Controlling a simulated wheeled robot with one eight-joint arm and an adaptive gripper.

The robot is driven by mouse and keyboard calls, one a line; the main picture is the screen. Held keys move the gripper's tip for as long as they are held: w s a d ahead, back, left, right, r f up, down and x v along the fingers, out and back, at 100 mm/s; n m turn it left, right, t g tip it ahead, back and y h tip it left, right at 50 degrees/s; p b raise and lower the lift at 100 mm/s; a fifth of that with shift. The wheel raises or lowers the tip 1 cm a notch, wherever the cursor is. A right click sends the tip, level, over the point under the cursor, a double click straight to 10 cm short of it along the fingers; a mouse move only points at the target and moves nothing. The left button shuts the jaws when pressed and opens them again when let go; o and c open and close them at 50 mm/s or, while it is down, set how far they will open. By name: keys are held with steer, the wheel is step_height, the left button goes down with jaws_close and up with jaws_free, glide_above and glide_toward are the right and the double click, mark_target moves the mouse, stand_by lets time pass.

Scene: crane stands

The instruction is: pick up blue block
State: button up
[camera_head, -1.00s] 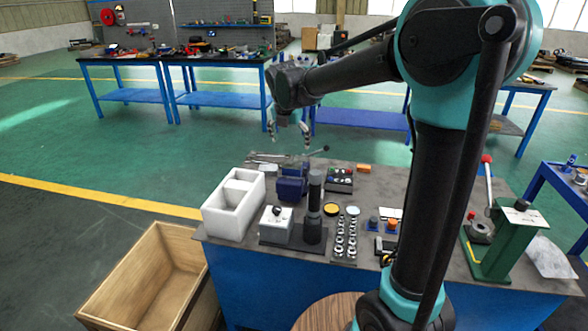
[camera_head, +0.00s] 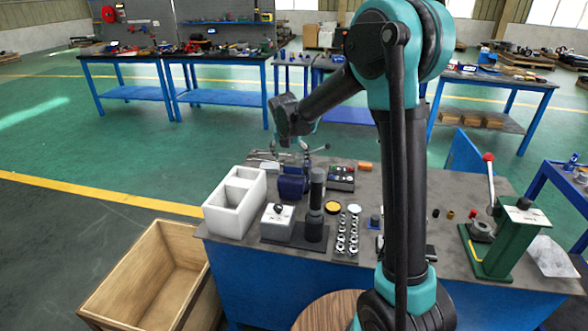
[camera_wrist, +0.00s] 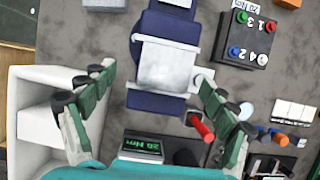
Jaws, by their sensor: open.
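A dark blue vise-like body with a grey metal top (camera_wrist: 165,65) lies between my fingers in the wrist view. In the head view the blue body (camera_head: 293,187) stands on the bench behind a dark upright cylinder. I cannot tell which of these is the blue block. My gripper (camera_wrist: 154,74) is open and empty, its fingers spread on either side of the blue body. In the head view my gripper (camera_head: 307,148) is over the bench's far side.
A white divided box (camera_head: 235,204) stands left of the blue body. A button box (camera_head: 341,178) is to its right, with an orange block (camera_head: 365,165) beyond. A torque display (camera_wrist: 150,148) and red-tipped handle (camera_wrist: 202,127) lie near. A green lever press (camera_head: 505,240) stands at right.

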mark_target(294, 163)
steer(key=shift+s+d+x, duration=0.1)
steer(key=shift+d+x, duration=0.1)
steer(key=shift+x, duration=1.1)
steer(key=shift+s+d+x, duration=0.15)
steer(key=shift+d+x, duration=0.05)
steer(key=shift+x, duration=1.15)
steer(key=shift+c, duration=0.6)
steer(key=c, duration=1.6)
